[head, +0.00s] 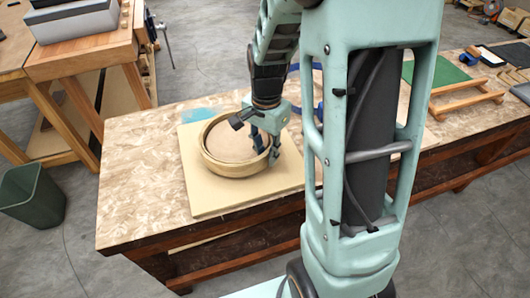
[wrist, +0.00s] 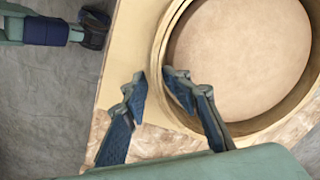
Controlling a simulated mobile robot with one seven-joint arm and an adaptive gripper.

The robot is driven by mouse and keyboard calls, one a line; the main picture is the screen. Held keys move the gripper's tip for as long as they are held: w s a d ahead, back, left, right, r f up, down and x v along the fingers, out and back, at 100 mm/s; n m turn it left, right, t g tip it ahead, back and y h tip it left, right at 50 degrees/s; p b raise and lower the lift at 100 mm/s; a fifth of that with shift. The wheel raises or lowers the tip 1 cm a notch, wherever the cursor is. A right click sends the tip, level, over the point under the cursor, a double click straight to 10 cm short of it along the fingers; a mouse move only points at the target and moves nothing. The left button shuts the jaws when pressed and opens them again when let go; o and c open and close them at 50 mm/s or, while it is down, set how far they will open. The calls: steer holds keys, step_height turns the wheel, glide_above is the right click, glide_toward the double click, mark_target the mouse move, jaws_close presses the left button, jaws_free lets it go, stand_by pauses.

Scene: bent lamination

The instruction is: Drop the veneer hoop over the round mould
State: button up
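The veneer hoop (head: 207,160) is a light wooden ring around the round mould (head: 232,139), a pale tan disc whose top sits inside the ring. The hoop appears low and level on the board. In the wrist view the hoop's wall (wrist: 160,42) curves around the mould (wrist: 240,55), with a narrow gap between them. My gripper (head: 264,148) is at the hoop's right side. In the wrist view my gripper (wrist: 158,85) has its fingers apart, one outside the hoop's wall and one over its inner side. Whether either finger touches the wall cannot be told.
A square tan board (head: 198,198) lies under the mould on the speckled workbench (head: 125,190). A blue clamp-like item stands behind my arm. A green mat (head: 425,72) and wooden rack (head: 468,97) are at the right. The bench's left end is clear.

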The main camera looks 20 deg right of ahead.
step_height(320, 180, up, 11)
stand_by(0.3)
steer(key=shift+w+d+r, duration=0.1)
steer(key=shift+r, duration=0.05)
stand_by(0.3)
